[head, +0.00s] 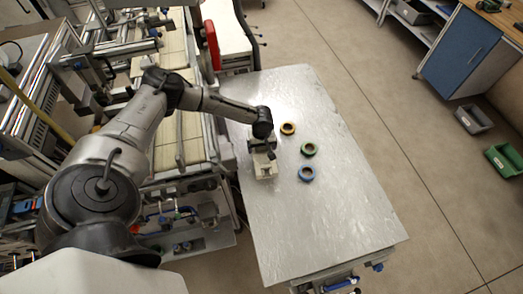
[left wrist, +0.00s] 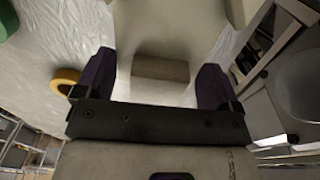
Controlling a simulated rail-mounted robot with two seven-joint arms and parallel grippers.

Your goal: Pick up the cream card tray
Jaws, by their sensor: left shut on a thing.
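The cream card tray (head: 265,170) is at the left side of the metal table (head: 330,215). My left gripper (head: 262,147) is over its far end and hides part of it. In the left wrist view, the tray (left wrist: 175,25) extends up from between the two dark fingers of my left gripper (left wrist: 157,78), which is shut on it. A block-like cream part (left wrist: 160,68) lies between the fingers. I cannot tell whether the tray is touching the table or lifted. My right gripper is not in view.
The table's right and front parts are clear. A conveyor (head: 178,110) stands close to the table's left edge.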

